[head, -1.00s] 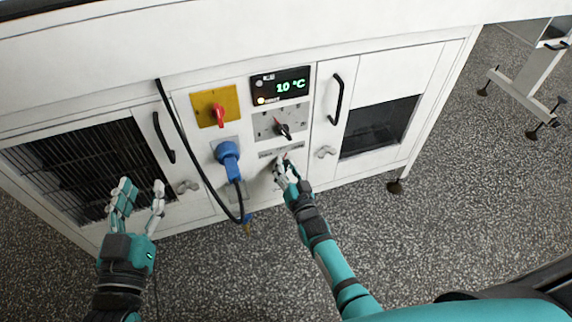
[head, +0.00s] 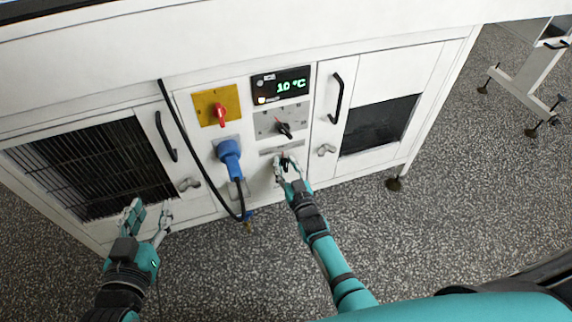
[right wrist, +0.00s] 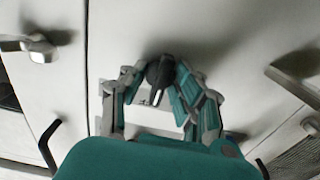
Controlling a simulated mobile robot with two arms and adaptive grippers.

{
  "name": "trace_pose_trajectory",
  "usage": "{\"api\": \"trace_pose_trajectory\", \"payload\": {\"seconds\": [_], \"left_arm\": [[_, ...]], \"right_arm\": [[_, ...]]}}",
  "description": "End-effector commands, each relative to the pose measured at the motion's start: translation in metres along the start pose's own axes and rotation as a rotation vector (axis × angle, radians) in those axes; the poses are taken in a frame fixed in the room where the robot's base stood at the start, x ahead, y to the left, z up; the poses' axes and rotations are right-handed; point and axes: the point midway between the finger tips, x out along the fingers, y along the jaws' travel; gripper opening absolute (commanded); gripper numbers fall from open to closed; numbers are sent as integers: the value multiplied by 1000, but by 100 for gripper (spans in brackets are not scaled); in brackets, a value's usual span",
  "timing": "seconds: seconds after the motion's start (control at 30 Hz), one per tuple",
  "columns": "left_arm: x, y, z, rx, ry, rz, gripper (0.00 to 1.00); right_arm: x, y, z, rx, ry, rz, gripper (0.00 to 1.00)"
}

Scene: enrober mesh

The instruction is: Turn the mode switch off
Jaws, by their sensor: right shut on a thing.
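The mode switch appears to be the lower black knob (head: 285,160) on the white machine front, below a small label strip; its lettering is too small to read. My right gripper (head: 289,167) is at this knob, with its fingers on either side. In the right wrist view the knob (right wrist: 160,72) sits between the fingertips of my right gripper (right wrist: 162,80), and a pale pointer line on it points down and slightly left in that picture. The gripper is shut on the knob. My left gripper (head: 148,222) is open and empty, in front of the left grille.
Above are another black knob (head: 284,129) on a grey plate, a display (head: 281,86) reading 10 °C and a red switch (head: 220,113) on yellow. A blue plug (head: 229,157) with a black cable is close left. A door handle (head: 336,100) stands to the right.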

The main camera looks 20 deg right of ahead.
Motion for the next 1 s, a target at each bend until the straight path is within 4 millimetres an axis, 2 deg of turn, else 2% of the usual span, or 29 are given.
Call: {"api": "trace_pose_trajectory", "payload": {"seconds": [0.17,0.2,0.23,0.5,0.63,1.0], "left_arm": [[0,0,0,0,1,-1,40],[0,0,0,0,1,-1,40],[0,0,0,0,1,-1,40],[0,1,1,0,-2,2,40],[0,1,1,0,-2,2,40],[0,0,0,0,0,1,40]], "right_arm": [[0,0,0,1,-1,0,0],[0,0,0,2,-1,0,31],[0,0,0,2,-1,0,35],[-1,0,0,2,-1,0,35],[-11,0,1,2,-2,0,35],[-86,0,1,3,-3,0,35]]}}
